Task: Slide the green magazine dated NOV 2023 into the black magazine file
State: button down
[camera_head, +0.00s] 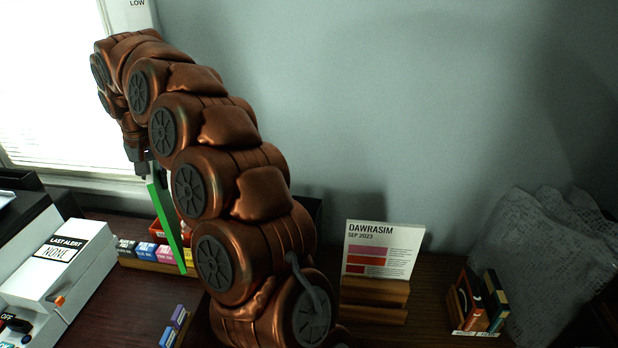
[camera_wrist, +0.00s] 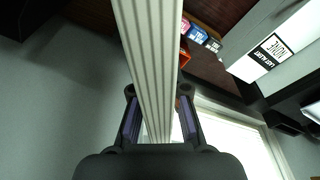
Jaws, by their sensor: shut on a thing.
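The green magazine (camera_head: 168,225) hangs steeply tilted below my gripper (camera_head: 147,172), at the left of the head view, above the desk. Its date is not readable. In the wrist view, my gripper (camera_wrist: 159,118) is shut on the magazine (camera_wrist: 150,50), whose pale, lined edge runs up between the two fingers. A dark box edge (camera_head: 313,208) shows behind my arm in the head view; it may be the black magazine file, but my arm hides most of it and I cannot tell.
Ink boxes (camera_head: 145,250) stand in a row beside the magazine. A white machine (camera_head: 60,265) labelled LAST ALERT NONE is at left. A DAWRASIM SEP 2023 sheet (camera_head: 380,250) stands on a wooden holder. A small book box (camera_head: 478,305) and a clear bag of shreds (camera_head: 550,240) are at right.

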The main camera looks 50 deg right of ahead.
jog(key=s+d+r+m+b, duration=0.1)
jog(key=s+d+r+m, duration=0.25)
jog(key=s+d, duration=0.65)
jog(key=s+d+r+m, duration=0.35)
jog(key=s+d, duration=0.25)
jog(key=d, duration=0.8)
jog(key=s+d+f, duration=0.3)
jog(key=s+f, duration=0.1)
jog(key=f, duration=0.7)
jog(key=shift+m+g+h, duration=0.3)
jog(key=shift+h, duration=0.1)
jog(key=shift+f, duration=0.1)
jog(key=shift+f+b, duration=0.15)
jog(key=shift+b, duration=0.5)
